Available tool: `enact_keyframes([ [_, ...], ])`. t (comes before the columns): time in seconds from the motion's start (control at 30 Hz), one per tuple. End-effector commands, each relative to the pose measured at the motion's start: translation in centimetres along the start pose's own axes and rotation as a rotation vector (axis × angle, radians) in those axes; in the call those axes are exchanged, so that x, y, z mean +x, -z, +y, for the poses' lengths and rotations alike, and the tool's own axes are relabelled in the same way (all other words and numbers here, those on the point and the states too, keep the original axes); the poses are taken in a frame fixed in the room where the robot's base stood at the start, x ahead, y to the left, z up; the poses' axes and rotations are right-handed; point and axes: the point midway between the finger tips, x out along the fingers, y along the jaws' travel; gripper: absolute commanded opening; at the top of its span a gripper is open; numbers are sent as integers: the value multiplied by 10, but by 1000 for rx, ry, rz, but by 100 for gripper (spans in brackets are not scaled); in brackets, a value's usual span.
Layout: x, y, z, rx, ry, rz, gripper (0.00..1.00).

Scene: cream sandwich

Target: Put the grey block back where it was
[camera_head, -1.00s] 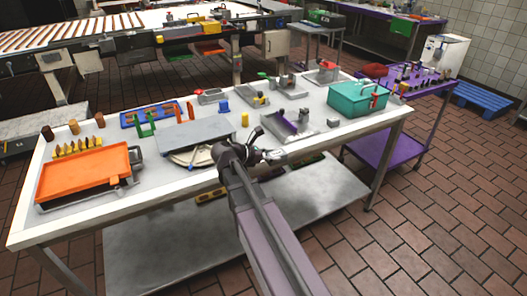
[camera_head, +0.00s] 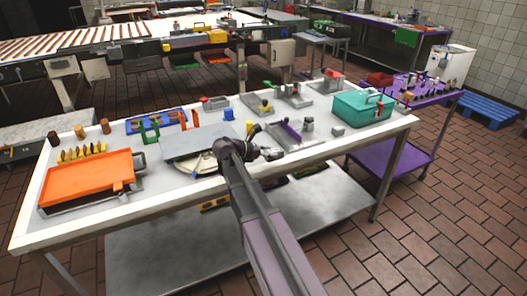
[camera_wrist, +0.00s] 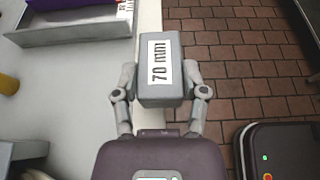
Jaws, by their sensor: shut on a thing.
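The grey block (camera_wrist: 150,88), with a white "70 mm" label, sits between the fingers of my gripper (camera_wrist: 162,92) in the wrist view. My gripper is shut on it from both sides. The block is over the table's edge, partly above the white rim and partly above the tiled floor. In the head view my gripper (camera_head: 268,153) is at the front edge of the table, in front of a grey tray with a purple piece (camera_head: 291,132). The block is too small to make out clearly there. The tray's corner (camera_wrist: 75,36) also shows in the wrist view.
The table (camera_head: 110,213) carries an orange tray (camera_head: 85,176) at left, a grey plate (camera_head: 200,138), a blue block (camera_head: 228,114) and a teal box (camera_head: 362,105) at right. More grey trays stand behind. A purple cart (camera_head: 425,94) is beyond the right end.

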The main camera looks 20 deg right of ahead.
Motion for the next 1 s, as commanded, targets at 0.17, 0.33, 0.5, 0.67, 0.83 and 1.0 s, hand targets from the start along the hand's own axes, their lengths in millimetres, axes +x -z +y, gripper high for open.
enact_keyframes([
  [0.17,8,1,38,0,1,0,0],
  [0.33,13,1,59,0,1,0,0],
  [0.5,15,1,65,0,2,0,0],
  [0.67,15,0,65,0,2,0,0],
  [0.83,16,0,65,1,2,0,0],
  [1.0,18,1,77,1,2,0,0],
])
